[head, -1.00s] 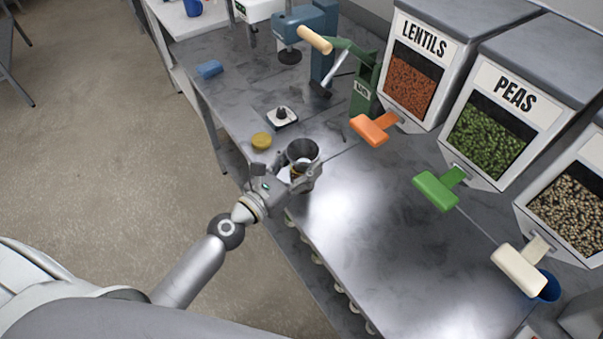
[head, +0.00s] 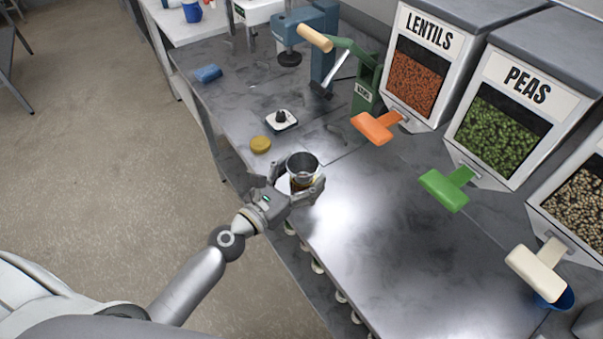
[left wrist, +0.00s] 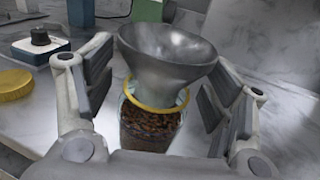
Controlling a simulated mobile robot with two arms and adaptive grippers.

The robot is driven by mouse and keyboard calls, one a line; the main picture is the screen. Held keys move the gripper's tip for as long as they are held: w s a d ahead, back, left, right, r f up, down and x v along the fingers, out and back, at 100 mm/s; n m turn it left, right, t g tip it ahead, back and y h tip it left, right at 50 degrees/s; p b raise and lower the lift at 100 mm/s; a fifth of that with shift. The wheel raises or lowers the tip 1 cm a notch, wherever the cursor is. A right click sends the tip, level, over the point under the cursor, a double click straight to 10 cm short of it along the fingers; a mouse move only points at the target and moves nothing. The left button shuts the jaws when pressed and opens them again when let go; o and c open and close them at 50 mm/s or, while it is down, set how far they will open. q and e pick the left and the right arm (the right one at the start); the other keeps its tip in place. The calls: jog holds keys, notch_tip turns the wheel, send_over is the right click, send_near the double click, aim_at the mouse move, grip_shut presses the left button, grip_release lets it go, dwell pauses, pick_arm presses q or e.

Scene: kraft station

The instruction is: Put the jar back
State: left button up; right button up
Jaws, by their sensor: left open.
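A glass jar (left wrist: 150,128) stands upright on the metal table and holds dark brown contents. A grey metal funnel (left wrist: 168,55) with a yellow ring sits in its mouth; the funnel (head: 302,164) also shows in the head view. My left gripper (head: 306,188) is open around the jar, with one finger on each side. In the left wrist view the fingers (left wrist: 155,100) stand apart from the glass, with a visible gap on the right. The jar's lower part is hidden in the head view. My right gripper is not in view.
A yellow lid (head: 260,144) and a small white device with a black knob (head: 281,119) lie beyond the jar. Dispensers with orange (head: 374,128), green (head: 445,190) and cream (head: 537,272) handles line the right. A blue sponge (head: 207,74) lies farther back. The table's middle is clear.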

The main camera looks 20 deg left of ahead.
pick_arm(q)
jog(key=shift+r, duration=0.2)
jog(key=shift+s+a+f, duration=0.1)
jog(key=shift+s+f, duration=0.1)
jog(key=shift+s, duration=0.05)
jog(key=b+v, duration=0.6)
jog(key=v, duration=0.5)
jog(key=shift+s+r, duration=0.15)
jog(key=shift+s, duration=0.1)
jog(key=shift+a, duration=0.1)
